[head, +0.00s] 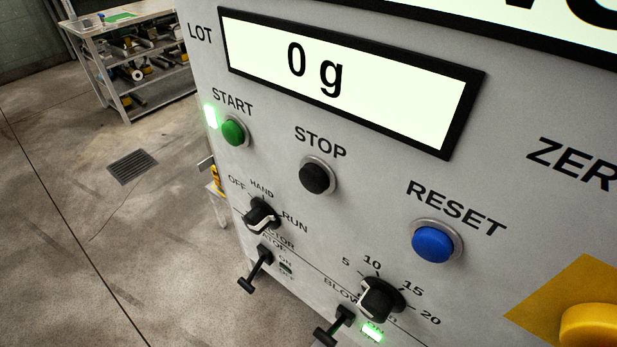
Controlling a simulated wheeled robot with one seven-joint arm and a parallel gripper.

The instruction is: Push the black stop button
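The black stop button (317,176) sits in a round metal collar on the grey control panel (390,180), under the label STOP. The green start button (234,131) is to its upper left, with a lit green lamp (210,116) beside it. The blue reset button (434,244) is to its lower right. Nothing covers the stop button. My gripper is not in view.
Below are two black rotary knobs (262,216) (381,299) and two toggle levers (256,269) (334,327) that stick out. A display (345,80) reads 0 g. A yellow knob (590,328) is at lower right. A workbench (130,60) stands behind; the floor at left is open.

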